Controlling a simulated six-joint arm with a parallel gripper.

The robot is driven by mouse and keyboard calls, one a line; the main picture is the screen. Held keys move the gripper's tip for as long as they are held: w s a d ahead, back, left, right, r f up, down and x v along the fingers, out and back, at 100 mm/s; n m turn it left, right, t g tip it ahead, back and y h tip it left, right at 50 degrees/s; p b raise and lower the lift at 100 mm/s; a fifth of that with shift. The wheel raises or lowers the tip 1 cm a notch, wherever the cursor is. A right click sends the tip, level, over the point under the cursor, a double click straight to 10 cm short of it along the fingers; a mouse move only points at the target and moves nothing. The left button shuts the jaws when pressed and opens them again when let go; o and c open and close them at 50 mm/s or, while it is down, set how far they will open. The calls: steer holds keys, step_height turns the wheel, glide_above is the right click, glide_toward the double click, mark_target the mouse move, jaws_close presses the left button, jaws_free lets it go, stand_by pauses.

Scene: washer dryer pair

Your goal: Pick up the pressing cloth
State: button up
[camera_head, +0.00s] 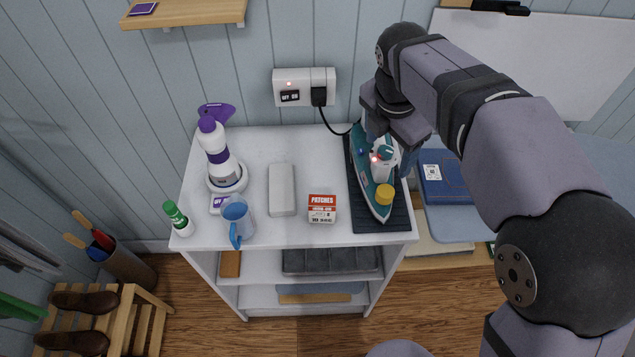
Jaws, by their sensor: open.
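A pale, narrow, rounded-edged bundle (282,190) lies flat on the white cabinet top (265,145) near its middle; it looks like the folded pressing cloth, but no label shows. My gripper (391,142) is open above the back of the teal and white iron (371,185), to the right of the bundle and apart from it. The fingers point down, one on each side of the iron's rear part. I cannot tell whether they touch it. My wrist hides part of the iron's back.
The iron is on a dark mat (397,218). A patches box (321,208), a blue jug (237,219), a purple-capped bottle (215,145) and a green-capped bottle (177,217) share the top. A black cord runs from the wall socket (304,87). A dark grey folded item (332,261) lies below.

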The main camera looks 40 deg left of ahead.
steer(key=s+a+f+n, duration=0.3)
steer(key=s+a+n, duration=0.3)
steer(key=a, duration=0.4)
steer(key=n+g+y, duration=0.1)
steer(key=n, duration=0.5)
glide_toward(281, 186)
steer(key=shift+f, duration=0.3)
steer(key=shift+w+a+f+p, duration=0.15)
steer(key=shift+f+p, duration=0.3)
steer(key=shift+f, duration=0.75)
steer(key=shift+w+a+f+p, duration=0.15)
steer(key=shift+f+p, duration=0.35)
steer(key=shift+f, duration=0.65)
steer(key=shift+w+a+f+p, duration=0.15)
steer(key=shift+f+p, duration=0.3)
steer(key=shift+f, duration=0.75)
steer(key=c, duration=1.1)
